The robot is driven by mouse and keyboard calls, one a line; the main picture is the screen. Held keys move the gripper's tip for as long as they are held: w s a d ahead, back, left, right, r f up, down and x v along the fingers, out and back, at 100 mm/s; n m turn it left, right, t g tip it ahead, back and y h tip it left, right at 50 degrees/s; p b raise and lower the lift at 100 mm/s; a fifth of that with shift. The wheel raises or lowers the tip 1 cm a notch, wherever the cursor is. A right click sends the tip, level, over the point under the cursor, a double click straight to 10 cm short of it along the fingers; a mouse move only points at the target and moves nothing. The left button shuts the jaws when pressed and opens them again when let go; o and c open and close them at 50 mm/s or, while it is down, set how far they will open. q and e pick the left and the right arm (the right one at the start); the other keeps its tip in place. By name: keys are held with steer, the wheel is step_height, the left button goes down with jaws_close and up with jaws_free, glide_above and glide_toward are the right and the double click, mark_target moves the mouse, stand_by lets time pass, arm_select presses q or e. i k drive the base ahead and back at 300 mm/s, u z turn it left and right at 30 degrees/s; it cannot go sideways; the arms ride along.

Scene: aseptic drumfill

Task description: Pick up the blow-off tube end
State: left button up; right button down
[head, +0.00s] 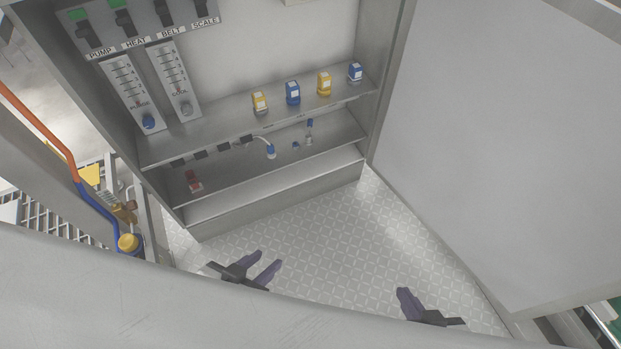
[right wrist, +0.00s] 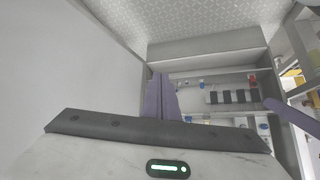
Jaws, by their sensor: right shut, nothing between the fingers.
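A short white tube with a blue end (head: 270,151) sticks out over the lower shelf of the cabinet in the head view; it looks like the blow-off tube end. My left gripper (head: 267,258) is open and empty, over the patterned floor in front of the cabinet and well apart from the tube. My right gripper (head: 403,291) is shut and empty, further right over the floor. Its closed purple fingers (right wrist: 163,96) also show in the right wrist view, where the tube is too small to make out surely.
The upper shelf (head: 220,133) carries several blue and yellow bottles. A red item (head: 194,182) and a small blue-topped piece (head: 309,130) are on the lower shelf. A large grey panel (head: 490,140) stands at the right. The floor (head: 330,235) before the cabinet is clear.

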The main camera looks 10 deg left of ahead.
mark_target(270, 149)
steer(key=u, duration=0.7)
steer(key=i, duration=0.75)
